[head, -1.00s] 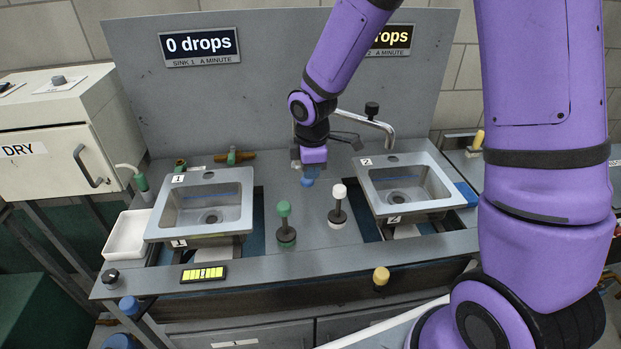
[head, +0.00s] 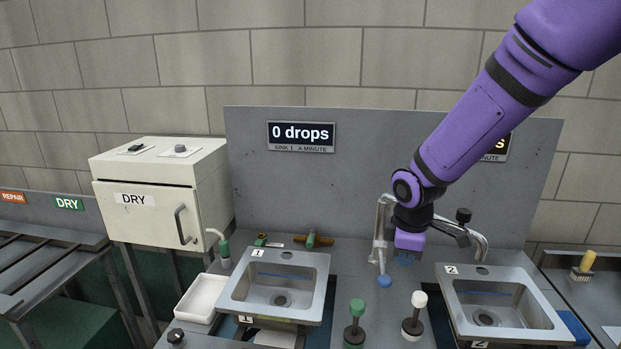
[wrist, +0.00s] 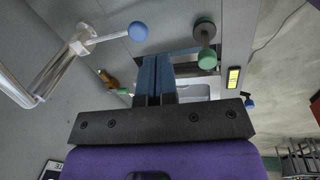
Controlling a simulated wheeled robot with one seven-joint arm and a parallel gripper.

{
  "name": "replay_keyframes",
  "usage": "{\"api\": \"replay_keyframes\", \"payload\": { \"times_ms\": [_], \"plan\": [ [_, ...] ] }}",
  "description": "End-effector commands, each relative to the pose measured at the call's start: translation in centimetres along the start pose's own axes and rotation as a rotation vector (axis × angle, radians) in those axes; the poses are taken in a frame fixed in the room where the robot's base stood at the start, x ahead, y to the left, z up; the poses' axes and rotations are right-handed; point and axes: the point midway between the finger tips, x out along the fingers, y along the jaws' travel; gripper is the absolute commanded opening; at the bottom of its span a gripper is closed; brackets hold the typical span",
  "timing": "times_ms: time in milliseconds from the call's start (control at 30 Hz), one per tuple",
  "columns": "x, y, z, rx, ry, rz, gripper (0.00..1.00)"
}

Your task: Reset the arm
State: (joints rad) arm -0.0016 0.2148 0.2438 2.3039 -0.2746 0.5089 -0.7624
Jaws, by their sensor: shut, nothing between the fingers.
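My purple arm reaches in from the upper right of the head view, with my gripper (head: 406,260) hanging above the counter between sink 1 (head: 279,288) and sink 2 (head: 495,300). In the wrist view my gripper's two blue fingers (wrist: 154,78) lie side by side, shut with nothing between them. A metal faucet (head: 383,235) with a blue ball at its tip stands just left of the gripper in the head view. It also shows at the upper left of the wrist view (wrist: 60,68). The gripper's fingertips are partly dark and small in the head view.
A green knob (head: 356,322) and a white knob (head: 414,316) stand up between the sinks. A cream DRY cabinet (head: 160,195) and a white tray (head: 202,298) are on the left. The sign for sink 1 (head: 300,136) reads 0 drops. My arm partly covers the second sign.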

Motion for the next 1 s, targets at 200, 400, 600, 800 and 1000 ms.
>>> {"api": "replay_keyframes", "payload": {
  "times_ms": [200, 400, 600, 800, 1000],
  "plan": [
    [-6.8, -1.1, 3.4, 0.247, 0.003, 0.076, 0.00],
    [-12.1, -3.1, 6.4, 0.477, 0.033, 0.127, 0.00],
    [-16.5, -6.1, 9.3, 0.704, 0.086, 0.162, 0.00],
    [-19.9, -9.7, 12.0, 0.926, 0.162, 0.176, 0.00],
    [-22.2, -13.3, 14.1, 1.115, 0.244, 0.168, 0.00]
  ]
}}
